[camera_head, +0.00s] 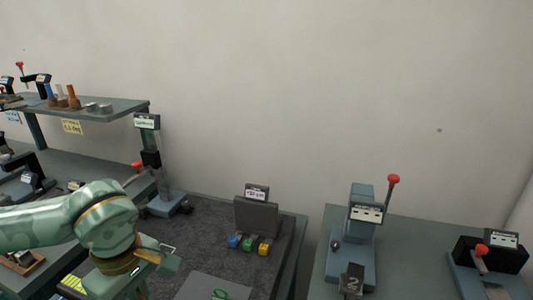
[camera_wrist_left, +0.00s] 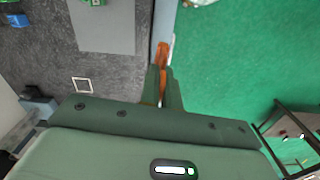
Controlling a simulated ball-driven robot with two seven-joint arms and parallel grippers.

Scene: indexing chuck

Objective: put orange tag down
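My left gripper shows in the left wrist view (camera_wrist_left: 164,85) with its two fingers close together around a narrow orange piece, the orange tag (camera_wrist_left: 164,52). The tag sticks out past the fingertips, and its lower part is hidden between them. In that view the fingers are near the edge of the dark bench mat, beside the green floor. In the head view my left arm comes in at the lower left over the bench, and its fingertips and the tag cannot be made out. My right gripper is in neither view.
A grey stand (camera_head: 256,216) holds blue, green and yellow-orange pieces at its foot. A grey plate (camera_wrist_left: 104,27) lies on the mat (camera_wrist_left: 50,55), with a small white square outline (camera_wrist_left: 82,86) nearby. A tall post device (camera_head: 160,185) stands behind my arm. Fixtures with red knobs stand on the right bench (camera_head: 418,270).

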